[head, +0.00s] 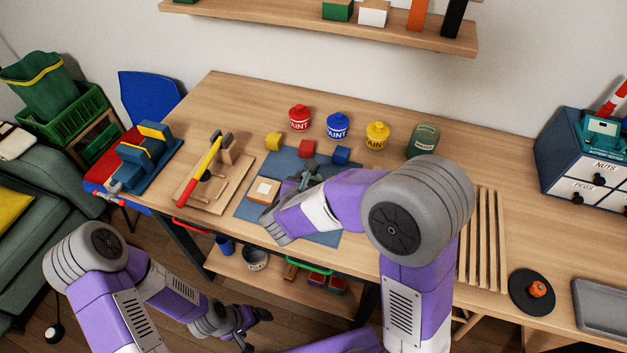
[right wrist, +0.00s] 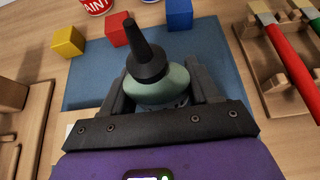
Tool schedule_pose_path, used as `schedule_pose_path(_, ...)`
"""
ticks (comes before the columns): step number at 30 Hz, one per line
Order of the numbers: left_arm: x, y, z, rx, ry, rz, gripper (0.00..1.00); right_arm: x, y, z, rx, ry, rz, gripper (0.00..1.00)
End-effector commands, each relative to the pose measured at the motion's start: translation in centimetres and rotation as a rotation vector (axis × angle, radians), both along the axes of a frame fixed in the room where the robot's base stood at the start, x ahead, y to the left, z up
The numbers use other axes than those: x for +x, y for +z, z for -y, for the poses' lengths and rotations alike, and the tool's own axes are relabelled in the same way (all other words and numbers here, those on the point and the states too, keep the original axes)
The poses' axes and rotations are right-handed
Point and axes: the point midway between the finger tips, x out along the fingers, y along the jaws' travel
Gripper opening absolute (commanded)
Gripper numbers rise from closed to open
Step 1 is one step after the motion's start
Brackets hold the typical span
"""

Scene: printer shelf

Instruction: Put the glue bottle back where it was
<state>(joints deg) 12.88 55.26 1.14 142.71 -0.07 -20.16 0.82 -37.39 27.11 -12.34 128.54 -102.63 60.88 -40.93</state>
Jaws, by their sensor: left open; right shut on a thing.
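My right gripper (right wrist: 155,100) is shut on the glue bottle (right wrist: 165,88), a pale green bottle with a long black nozzle. In the head view my right gripper (head: 306,180) is over the blue mat (head: 277,164), near the small blocks, and my own arm covers much of it. I cannot tell whether the bottle touches the mat. My left gripper (head: 252,327) is open and empty, low in front of the table.
A red block (right wrist: 116,29), a yellow block (right wrist: 68,43) and a blue block (right wrist: 179,14) lie on or beside the mat. Paint pots (head: 337,126) stand behind. A brush rack (right wrist: 270,60) is to the right; a wooden board (head: 215,190) is left.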

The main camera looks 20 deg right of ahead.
Motion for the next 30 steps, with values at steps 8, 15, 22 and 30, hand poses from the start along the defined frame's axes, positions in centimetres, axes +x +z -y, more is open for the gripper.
schedule_pose_path(8,0.0,-0.2,0.0,0.0,0.0,0.0,0.89,0.0,-0.2,0.0,0.0,0.0,0.0,0.85)
schedule_pose_path(15,0.0,-0.2,0.0,0.0,0.0,0.0,0.89,0.0,-0.2,0.0,0.0,0.0,0.0,0.85)
schedule_pose_path(22,0.0,0.8,0.0,0.0,0.0,0.0,0.89,-1.3,1.3,-1.1,0.002,0.004,0.001,0.85)
schedule_pose_path(30,0.0,2.5,0.0,0.0,0.0,0.0,0.89,-5.7,4.1,-4.0,0.001,0.006,0.002,0.85)
